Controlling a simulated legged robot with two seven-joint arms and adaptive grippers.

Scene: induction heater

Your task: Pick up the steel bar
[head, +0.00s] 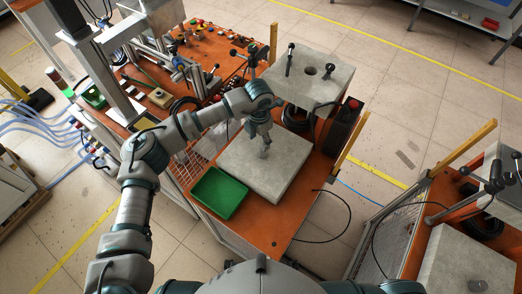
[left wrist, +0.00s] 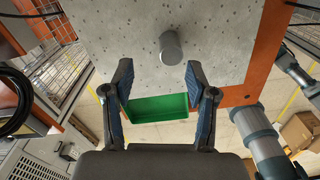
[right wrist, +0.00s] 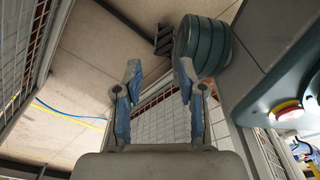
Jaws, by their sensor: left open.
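The steel bar (left wrist: 171,48) is a short grey cylinder standing on the speckled concrete slab (left wrist: 235,70) in the left wrist view. My left gripper (left wrist: 160,75) is open, with the bar just beyond its fingertips and roughly between their lines. In the head view my left gripper (head: 264,147) hangs over the slab (head: 265,181), and I cannot make out the bar there clearly. My right gripper (right wrist: 159,70) is open and empty in the right wrist view, away from the slab. It is not visible in the head view.
A green tray (head: 219,193) sits on the orange table (head: 293,221) beside the slab. Behind the slab stands a concrete block with a hole (head: 323,72), and a black control box (head: 344,126). Another slab with a grey cylinder (head: 477,286) is at the lower right.

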